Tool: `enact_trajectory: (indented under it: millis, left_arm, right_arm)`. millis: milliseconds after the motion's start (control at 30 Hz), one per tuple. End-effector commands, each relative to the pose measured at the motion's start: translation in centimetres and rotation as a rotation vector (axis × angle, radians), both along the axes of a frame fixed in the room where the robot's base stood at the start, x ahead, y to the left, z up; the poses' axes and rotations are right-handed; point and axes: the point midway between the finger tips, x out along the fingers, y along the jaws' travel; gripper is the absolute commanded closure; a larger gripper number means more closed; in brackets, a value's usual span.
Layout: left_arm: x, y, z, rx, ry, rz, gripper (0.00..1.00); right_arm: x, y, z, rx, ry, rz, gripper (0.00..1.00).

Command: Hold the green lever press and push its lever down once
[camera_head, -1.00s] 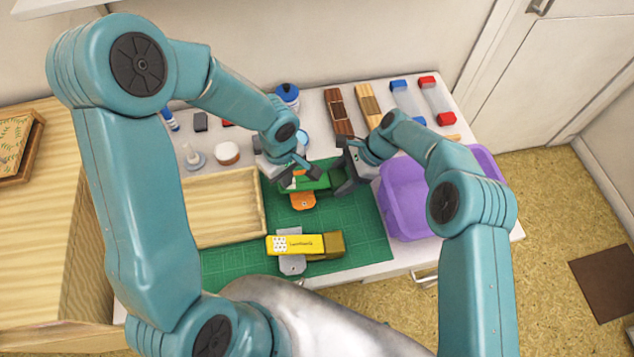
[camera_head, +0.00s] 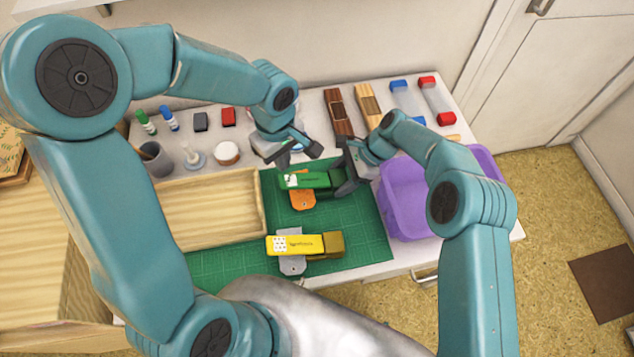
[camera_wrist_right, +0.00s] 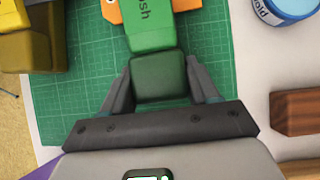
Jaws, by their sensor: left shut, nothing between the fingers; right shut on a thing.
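The green lever press (camera_head: 312,180) lies on the green cutting mat (camera_head: 352,222), its lever along the top and an orange plate (camera_head: 303,200) sticking out below. In the right wrist view its green body (camera_wrist_right: 150,32) runs away from me, and its dark green rear block sits between the fingers. My right gripper (camera_head: 346,176) is shut on that rear end; the right wrist view shows a finger on each side (camera_wrist_right: 160,88). My left gripper (camera_head: 297,154) is shut and empty, just behind and above the press, apart from it. The gap under the lever is not clear.
A yellow lever press (camera_head: 300,244) lies in front on the mat. A purple bin (camera_head: 400,215) stands close right, a wooden tray (camera_head: 262,203) left. Wooden blocks (camera_head: 340,112), clear tubes (camera_head: 407,98) and small jars line the back.

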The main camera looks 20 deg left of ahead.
Motion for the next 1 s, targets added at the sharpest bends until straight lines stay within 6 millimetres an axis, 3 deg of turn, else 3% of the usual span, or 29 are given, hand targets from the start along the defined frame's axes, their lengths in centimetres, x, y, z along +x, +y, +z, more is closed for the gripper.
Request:
enact_trajectory:
  millis: [367,400,467,767,1000]
  left_arm:
    - [0.0,0.0,0.0,0.000,-0.001,0.000,1.00]
    - [0.0,0.0,0.0,0.000,-0.001,0.000,1.00]
    - [0.0,0.0,0.0,0.000,-0.001,0.000,1.00]
    - [0.0,0.0,0.0,0.001,-0.001,0.000,1.00]
    - [0.0,0.0,0.0,0.001,-0.001,0.000,1.00]
  right_arm:
    - [0.0,0.0,-0.1,-0.001,-0.002,0.001,0.67]
    - [0.0,0.0,-0.1,0.000,-0.001,0.001,0.27]
    - [0.0,0.0,-0.1,-0.001,-0.001,0.000,0.10]
    - [0.1,-0.1,0.1,-0.001,-0.001,0.000,0.10]
    - [1.6,-1.8,3.2,0.001,-0.005,-0.002,0.10]
